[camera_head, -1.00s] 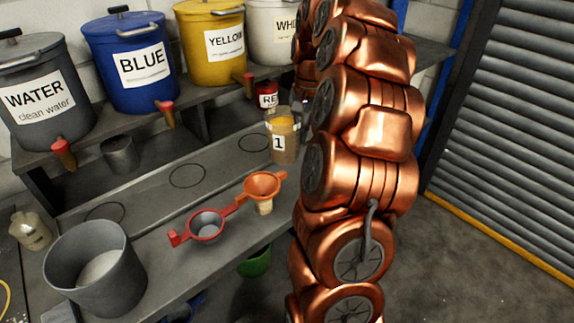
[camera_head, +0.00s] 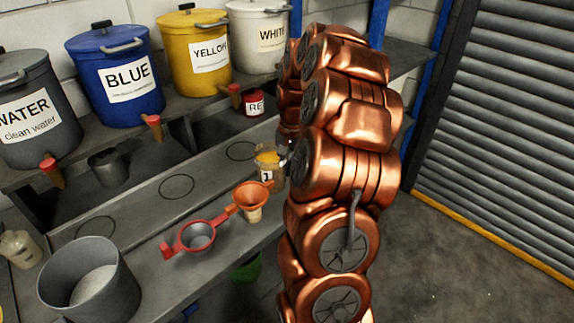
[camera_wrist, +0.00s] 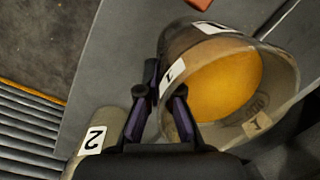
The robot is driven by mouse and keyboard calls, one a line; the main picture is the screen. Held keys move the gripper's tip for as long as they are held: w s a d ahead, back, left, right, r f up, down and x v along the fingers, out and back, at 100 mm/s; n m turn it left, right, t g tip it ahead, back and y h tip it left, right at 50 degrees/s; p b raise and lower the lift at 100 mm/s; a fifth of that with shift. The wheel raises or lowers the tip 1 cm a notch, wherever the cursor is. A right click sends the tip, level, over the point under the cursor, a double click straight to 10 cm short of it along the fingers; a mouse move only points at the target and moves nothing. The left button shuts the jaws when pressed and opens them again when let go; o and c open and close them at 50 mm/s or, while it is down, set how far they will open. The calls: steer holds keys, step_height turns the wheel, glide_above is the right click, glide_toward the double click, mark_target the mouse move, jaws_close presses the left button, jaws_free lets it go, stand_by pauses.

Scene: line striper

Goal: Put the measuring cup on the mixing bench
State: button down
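The measuring cup (camera_head: 267,171) is a brownish clear cup marked 1 with yellow-orange contents. It is at the right end of the grey mixing bench (camera_head: 140,225), just behind the orange funnel. In the wrist view the cup (camera_wrist: 228,85) is large, seen into its mouth, and looks tilted there. My gripper (camera_wrist: 166,92) is shut at the cup's near side; the exact grip is partly hidden. I cannot tell whether the cup's base touches the bench.
A red strainer (camera_head: 196,236) and orange funnel (camera_head: 251,198) lie close in front of the cup. A grey pot (camera_head: 90,285) stands at front left. Labelled buckets, such as blue (camera_head: 117,75), line the back shelf. A container marked 2 (camera_wrist: 97,140) shows in the wrist view.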

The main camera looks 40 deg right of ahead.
steer(key=c, duration=1.8)
jaws_free()
steer(key=shift+f, duration=0.1)
steer(key=o, duration=0.5)
steer(key=r+b, duration=0.1)
steer(key=r, duration=0.3)
steer(key=d+r+b, duration=0.1)
steer(key=r, duration=0.3)
steer(key=r+b, duration=0.1)
steer(key=r, duration=0.3)
steer(key=shift+d, duration=0.2)
